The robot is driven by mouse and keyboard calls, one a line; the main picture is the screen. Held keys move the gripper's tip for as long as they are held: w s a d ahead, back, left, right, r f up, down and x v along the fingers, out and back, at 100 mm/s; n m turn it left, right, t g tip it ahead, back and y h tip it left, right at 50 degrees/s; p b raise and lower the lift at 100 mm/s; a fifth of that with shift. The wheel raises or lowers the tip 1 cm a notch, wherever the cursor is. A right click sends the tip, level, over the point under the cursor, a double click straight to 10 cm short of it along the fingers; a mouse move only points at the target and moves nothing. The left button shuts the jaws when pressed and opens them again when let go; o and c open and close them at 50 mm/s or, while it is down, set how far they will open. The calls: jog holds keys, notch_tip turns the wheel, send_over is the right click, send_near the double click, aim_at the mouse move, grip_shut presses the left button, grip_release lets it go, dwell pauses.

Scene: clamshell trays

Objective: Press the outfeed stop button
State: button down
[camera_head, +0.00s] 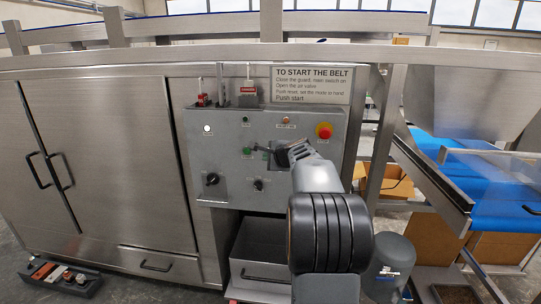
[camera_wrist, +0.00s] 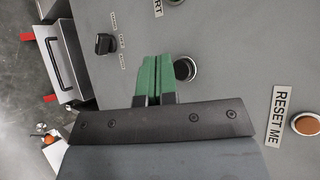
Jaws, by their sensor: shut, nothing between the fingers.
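The grey control panel (camera_head: 230,165) is in front of me. My gripper (camera_head: 270,151) is at the middle of its face, right of a green button (camera_head: 247,151). In the wrist view my gripper (camera_wrist: 157,62) is shut and empty, its green fingertips together. A black round button (camera_wrist: 184,69) with a grey ring sits just right of the fingertips, which cover part of its left side. I cannot tell whether they touch it. No label shows beside this button. My gripper and arm hide that part of the panel in the head view.
An amber button (camera_wrist: 307,123) labelled RESET ME and a black selector knob (camera_wrist: 104,44) flank the fingers. A red mushroom button (camera_head: 323,130) is at the panel's upper right. A white button (camera_head: 207,128) is at left. A blue conveyor (camera_head: 505,205) stands right.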

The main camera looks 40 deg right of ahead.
jog(key=shift+s+a+b, duration=0.85)
jog(key=shift+s+a, duration=0.7)
jog(key=shift+s, duration=0.05)
jog(key=s+a+f+n+g+y+p, duration=0.2)
jog(key=s+a+f+n+g, duration=0.4)
jog(key=s+a+f+n, duration=0.3)
jog(key=s+a+f+n+g+h+p, duration=0.1)
jog(key=s+a+n+g+p, duration=0.2)
jog(key=s+a+n, duration=1)
jog(key=s+a+p, duration=0.1)
jog(key=a, duration=0.2)
jog(key=shift+s+a+n+p, duration=0.3)
jog(key=shift+s+a+p, duration=0.05)
jog(key=shift+p, duration=0.05)
